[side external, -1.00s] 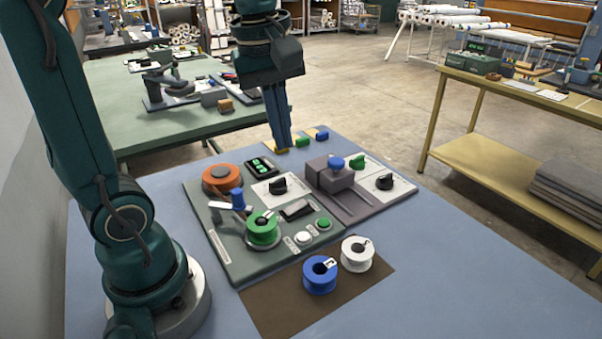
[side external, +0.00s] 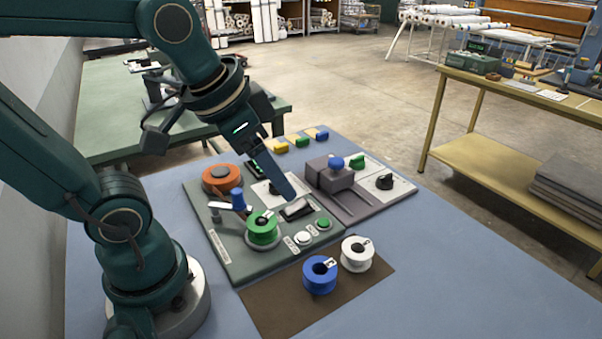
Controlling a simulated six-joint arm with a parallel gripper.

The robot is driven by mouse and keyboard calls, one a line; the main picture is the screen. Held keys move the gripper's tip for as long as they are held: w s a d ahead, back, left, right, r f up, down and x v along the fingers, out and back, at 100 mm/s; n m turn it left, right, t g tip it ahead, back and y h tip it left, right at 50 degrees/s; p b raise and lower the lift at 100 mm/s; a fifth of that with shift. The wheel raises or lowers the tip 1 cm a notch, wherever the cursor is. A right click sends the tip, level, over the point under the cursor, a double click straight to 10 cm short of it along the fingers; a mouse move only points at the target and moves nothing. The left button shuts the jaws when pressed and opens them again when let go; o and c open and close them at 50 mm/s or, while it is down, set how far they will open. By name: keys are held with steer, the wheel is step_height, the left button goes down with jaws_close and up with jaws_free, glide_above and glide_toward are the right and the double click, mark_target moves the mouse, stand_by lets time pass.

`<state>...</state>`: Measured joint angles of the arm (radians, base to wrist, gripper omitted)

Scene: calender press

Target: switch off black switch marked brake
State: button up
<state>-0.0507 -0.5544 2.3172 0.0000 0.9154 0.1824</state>
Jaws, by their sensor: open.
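A dark rocker switch (side external: 297,211) lies on the left grey-green panel (side external: 228,262), right of the green spool; its marking is too small to read. My gripper (side external: 290,196) is open and points down at a slant. Its tips are just above or at the rocker's far edge; I cannot tell if they touch. A black knob on a white plate (side external: 262,195) is largely hidden behind my fingers. Another black knob (side external: 384,182) is on the right-hand white plate.
Close by are a green spool (side external: 262,228), a blue-topped lever (side external: 238,199), an orange reel (side external: 221,178), white (side external: 303,238) and green (side external: 324,223) buttons, and a grey block with a blue knob (side external: 336,163). Blue (side external: 319,275) and white (side external: 357,254) spools stand on a brown mat.

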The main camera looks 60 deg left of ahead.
steer(key=w+a+f+g, duration=0.3)
steer(key=w+a+f, duration=0.1)
steer(key=w+a, duration=0.15)
steer(key=n+g, duration=0.2)
glide_above(287, 211)
step_height(287, 211, down, 6)
steer(key=shift+w+d+f, duration=0.1)
steer(key=shift+d, duration=0.05)
steer(key=shift+f, duration=2.6)
